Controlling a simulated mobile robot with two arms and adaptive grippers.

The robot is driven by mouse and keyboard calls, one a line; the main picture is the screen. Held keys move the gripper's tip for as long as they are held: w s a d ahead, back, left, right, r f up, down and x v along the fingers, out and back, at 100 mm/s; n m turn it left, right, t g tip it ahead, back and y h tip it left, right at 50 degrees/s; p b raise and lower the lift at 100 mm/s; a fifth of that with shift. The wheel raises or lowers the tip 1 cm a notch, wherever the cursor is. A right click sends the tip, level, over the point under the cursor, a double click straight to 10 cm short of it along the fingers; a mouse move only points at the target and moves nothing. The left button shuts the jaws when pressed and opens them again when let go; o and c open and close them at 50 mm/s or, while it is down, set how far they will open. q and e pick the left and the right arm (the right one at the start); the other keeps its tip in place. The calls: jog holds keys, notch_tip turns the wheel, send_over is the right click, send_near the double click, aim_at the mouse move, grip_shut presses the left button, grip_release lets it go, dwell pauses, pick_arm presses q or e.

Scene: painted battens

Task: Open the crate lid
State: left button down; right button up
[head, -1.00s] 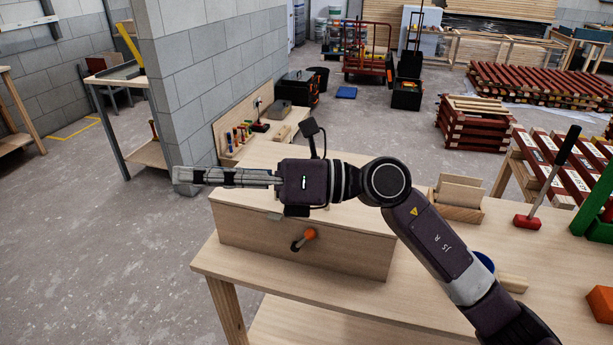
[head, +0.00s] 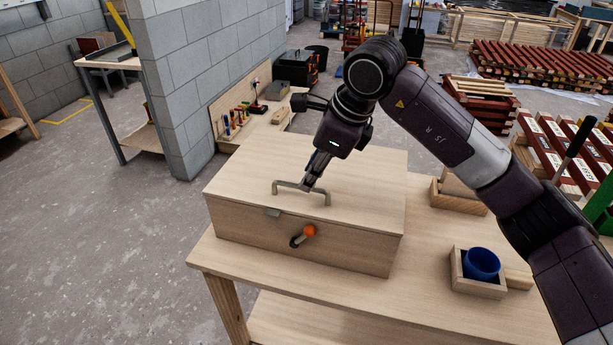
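The crate (head: 340,248) is a pale wooden box on the workbench, and its lid (head: 365,175) lies flat and shut on it. A grey bar handle (head: 283,184) stands on the lid near the front edge. On the crate's front is a dark lever with an orange knob (head: 309,231), tilted up to the right. A small grey plate (head: 272,212) sits at the lid's front edge. My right gripper (head: 308,184) points down at the middle of the handle, its fingertips at the bar. Whether they are closed on it is not clear. My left gripper is out of view.
Right of the crate on the workbench (head: 420,285) are a wooden box with a blue cup (head: 482,264) and a wooden holder (head: 455,199). A block wall (head: 185,85) and a tool board (head: 240,108) stand behind left. The bench front is clear.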

jog(key=shift+x, duration=1.45)
grip_shut()
